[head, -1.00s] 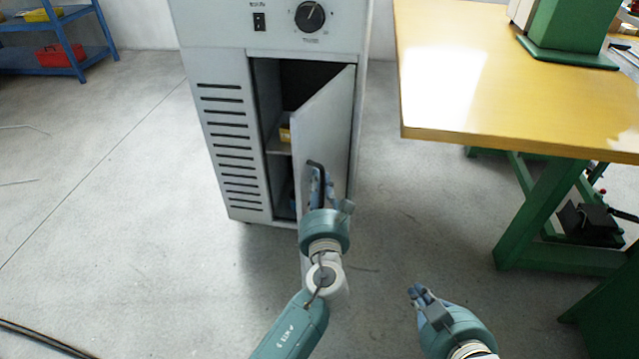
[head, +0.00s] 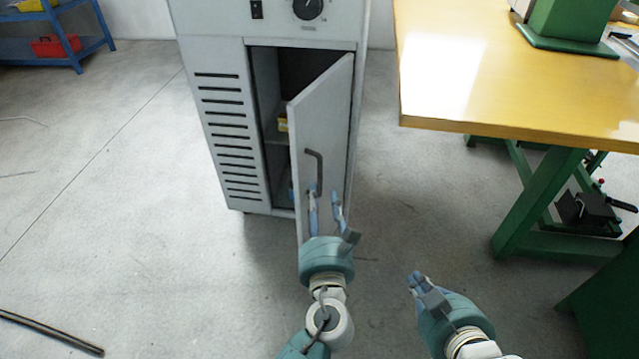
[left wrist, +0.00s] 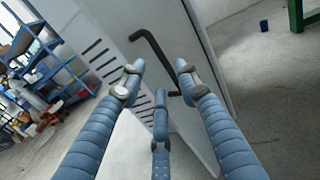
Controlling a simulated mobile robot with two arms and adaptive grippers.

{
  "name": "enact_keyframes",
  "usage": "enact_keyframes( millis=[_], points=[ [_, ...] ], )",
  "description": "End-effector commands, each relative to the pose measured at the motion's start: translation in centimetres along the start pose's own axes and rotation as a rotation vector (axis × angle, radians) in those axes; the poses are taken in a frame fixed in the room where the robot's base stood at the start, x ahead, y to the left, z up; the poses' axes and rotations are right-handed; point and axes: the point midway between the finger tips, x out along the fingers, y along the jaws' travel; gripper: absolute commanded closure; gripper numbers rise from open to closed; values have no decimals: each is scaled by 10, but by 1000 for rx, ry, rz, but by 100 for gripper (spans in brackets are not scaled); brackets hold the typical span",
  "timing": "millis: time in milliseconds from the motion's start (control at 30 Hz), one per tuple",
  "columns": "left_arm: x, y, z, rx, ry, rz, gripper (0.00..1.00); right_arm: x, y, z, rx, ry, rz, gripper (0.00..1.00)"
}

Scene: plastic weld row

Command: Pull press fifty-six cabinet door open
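The grey cabinet (head: 222,130) stands in the middle of the head view, with its door (head: 327,125) swung partly open toward me, hinged on the right. The door has a dark bar handle (head: 315,170), which also shows in the left wrist view (left wrist: 155,62). My left gripper (head: 326,194) is open and empty, its fingers spread just below and in front of the handle, apart from it. In the left wrist view the open fingers (left wrist: 160,75) point at the door. My right gripper (head: 415,281) is low at the right, away from the cabinet, its fingers close together.
A yellow-topped table (head: 500,75) with green legs stands to the right of the cabinet. Inside the cabinet a yellow item (head: 282,122) sits on a shelf. A blue shelf rack (head: 75,45) is far left. The floor in front of the cabinet is clear.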

Motion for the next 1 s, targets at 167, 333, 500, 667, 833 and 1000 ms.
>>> enact_keyframes(
  millis=[167, 333, 500, 667, 833, 1000],
  points=[
    [-23, 1, -1, 2, 1, 1, 67, 0, 0, 0, 0, 0, 0, 100],
    [-29, 0, 0, 2, -1, 1, 67, 0, 0, 0, 0, 0, 0, 100],
    [-29, 0, 0, 1, -1, 1, 67, 0, 0, 0, 0, 0, 1, 100],
    [-28, 8, -4, -53, 18, 12, 93, 0, 0, 0, 0, 0, 1, 100],
    [-32, 57, -33, -492, 142, 107, 100, 0, 0, 0, 0, 0, 1, 100],
    [-50, 108, -66, -1154, 273, 278, 100, 0, 1, 0, 0, 0, 1, 100]
  ],
)
